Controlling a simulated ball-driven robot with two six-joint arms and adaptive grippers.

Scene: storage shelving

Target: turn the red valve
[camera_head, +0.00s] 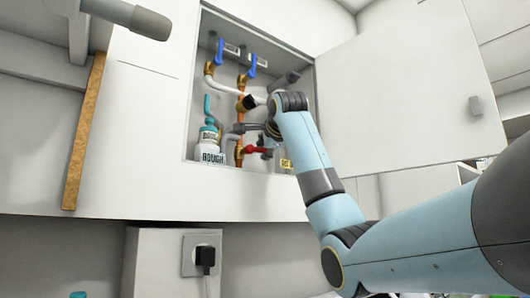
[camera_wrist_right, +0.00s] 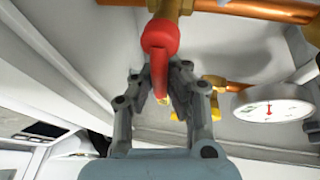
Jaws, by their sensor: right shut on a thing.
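The red valve (camera_head: 254,149) sits low on the copper pipework inside an open wall cabinet. It also shows in the right wrist view as a red handle (camera_wrist_right: 160,38) on a brass body, at the top middle. My right gripper (camera_head: 267,141) reaches into the cabinet from the right. In the right wrist view its fingers (camera_wrist_right: 167,78) stand on both sides of the red handle's lower part and are shut on it. In the head view the gripper partly covers the pipes near the valve. My left gripper is not in view.
Two blue valves (camera_head: 222,51) are higher up in the cabinet. The cabinet door (camera_head: 405,90) is open to the right. A gauge (camera_wrist_right: 270,112) and a yellow handle (camera_wrist_right: 213,81) are near the gripper. A socket (camera_head: 201,254) is below.

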